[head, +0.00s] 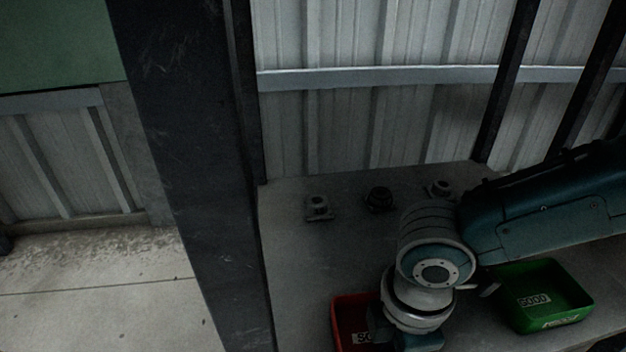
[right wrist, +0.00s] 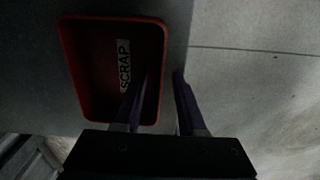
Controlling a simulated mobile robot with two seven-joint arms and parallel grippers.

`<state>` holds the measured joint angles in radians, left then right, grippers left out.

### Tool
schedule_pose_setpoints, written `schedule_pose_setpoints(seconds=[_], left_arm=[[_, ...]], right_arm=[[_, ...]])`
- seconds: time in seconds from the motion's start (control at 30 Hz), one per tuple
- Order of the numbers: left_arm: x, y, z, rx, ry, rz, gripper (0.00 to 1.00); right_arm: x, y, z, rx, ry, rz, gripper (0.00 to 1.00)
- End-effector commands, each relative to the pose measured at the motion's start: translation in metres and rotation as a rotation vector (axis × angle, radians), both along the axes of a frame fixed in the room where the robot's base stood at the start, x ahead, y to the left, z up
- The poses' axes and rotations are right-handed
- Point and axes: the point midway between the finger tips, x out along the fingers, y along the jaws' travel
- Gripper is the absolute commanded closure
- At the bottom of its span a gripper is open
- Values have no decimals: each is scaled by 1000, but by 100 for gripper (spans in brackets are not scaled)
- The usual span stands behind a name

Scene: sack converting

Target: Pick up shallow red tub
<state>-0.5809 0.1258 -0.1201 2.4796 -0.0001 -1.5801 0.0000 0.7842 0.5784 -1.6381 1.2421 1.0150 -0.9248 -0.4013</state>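The shallow red tub (head: 343,312) stands on the grey surface at the bottom of the head view, mostly covered by my right arm. In the right wrist view the tub (right wrist: 72,70) shows nearly whole, with a white SCRAP label on its floor and nothing visible in it. My right gripper (right wrist: 162,76) is open at one side wall of the tub. One finger overlaps the tub's inside and the other is outside the wall. I cannot tell how far above the rim the fingertips are. The right gripper's fingers are hidden in the head view. My left gripper is not in view.
A green tub (head: 585,303) labelled GOOD stands right of my arm. A dark upright post (head: 195,170) rises left of the surface.

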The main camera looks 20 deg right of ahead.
Motion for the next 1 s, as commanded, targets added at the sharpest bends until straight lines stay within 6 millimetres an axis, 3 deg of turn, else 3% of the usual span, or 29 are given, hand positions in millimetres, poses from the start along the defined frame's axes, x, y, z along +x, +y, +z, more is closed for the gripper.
schedule_pose_setpoints(seconds=[0.03,0.37,1.0], left_arm=[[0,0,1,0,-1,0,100],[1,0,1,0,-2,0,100],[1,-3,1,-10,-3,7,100]], right_arm=[[0,0,0,0,0,0,64],[0,0,0,-1,0,0,100],[0,0,0,-1,0,0,100]])
